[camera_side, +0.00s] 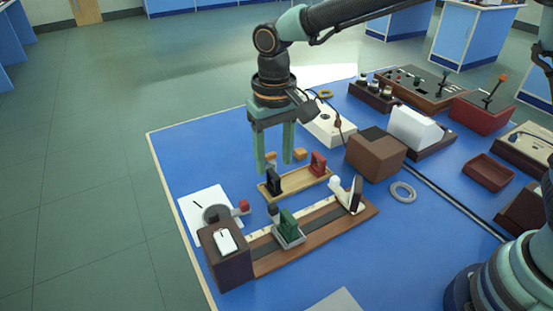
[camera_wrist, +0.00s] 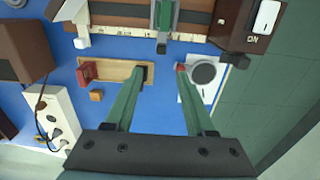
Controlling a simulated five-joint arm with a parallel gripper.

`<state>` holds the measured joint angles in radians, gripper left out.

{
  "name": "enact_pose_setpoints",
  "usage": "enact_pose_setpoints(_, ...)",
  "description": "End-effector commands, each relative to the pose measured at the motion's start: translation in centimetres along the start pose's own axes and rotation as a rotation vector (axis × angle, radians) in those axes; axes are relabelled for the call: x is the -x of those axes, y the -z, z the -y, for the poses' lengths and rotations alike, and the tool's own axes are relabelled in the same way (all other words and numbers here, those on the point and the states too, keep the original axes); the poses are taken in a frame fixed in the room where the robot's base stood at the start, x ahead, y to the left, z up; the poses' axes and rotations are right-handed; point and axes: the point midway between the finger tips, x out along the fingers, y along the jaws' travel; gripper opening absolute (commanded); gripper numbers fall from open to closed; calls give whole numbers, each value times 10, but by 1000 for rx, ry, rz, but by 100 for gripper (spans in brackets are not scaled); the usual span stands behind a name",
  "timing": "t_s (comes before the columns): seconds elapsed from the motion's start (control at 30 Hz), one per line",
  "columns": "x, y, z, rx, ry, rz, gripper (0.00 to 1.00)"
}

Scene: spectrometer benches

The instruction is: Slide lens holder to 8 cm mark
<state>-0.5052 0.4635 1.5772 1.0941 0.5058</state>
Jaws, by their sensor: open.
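A green lens holder (camera_side: 289,226) stands upright on a grey carriage (camera_side: 288,241) on the optical bench (camera_side: 325,232), nearer the bench's left end. The holder also shows at the top of the wrist view (camera_wrist: 166,14). A pale scale strip (camera_wrist: 120,34) runs along the bench; its marks are too small to read. My gripper (camera_side: 274,166) is open and empty, above and behind the bench, over the wooden tray area. In the wrist view its two green fingers (camera_wrist: 160,70) point toward the bench, apart from the lens holder.
A wooden tray (camera_side: 298,186) behind the bench holds a black holder (camera_side: 273,181) and a red holder (camera_side: 318,164). A brown box with a white switch (camera_side: 226,242) stands at the bench's left end. A brown block (camera_side: 375,153) stands right of the tray.

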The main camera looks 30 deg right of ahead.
Motion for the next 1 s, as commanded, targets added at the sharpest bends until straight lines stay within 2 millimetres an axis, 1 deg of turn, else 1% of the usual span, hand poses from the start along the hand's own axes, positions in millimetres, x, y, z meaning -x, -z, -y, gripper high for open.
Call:
enact_pose_setpoints(0.03,-3,0,3,1,-3,5,55)
enact_pose_setpoints(0.17,-11,-1,4,0,-5,9,55)
enact_pose_setpoints(0.27,-24,-1,3,0,-6,11,55)
enact_pose_setpoints(0.5,-71,-2,2,0,-6,11,55)
enact_pose_setpoints(0.7,-103,-2,2,1,-5,9,55)
enact_pose_setpoints(0.83,-116,-1,2,1,-4,8,55)
enact_pose_setpoints(1.0,-124,-1,3,1,-4,7,55)
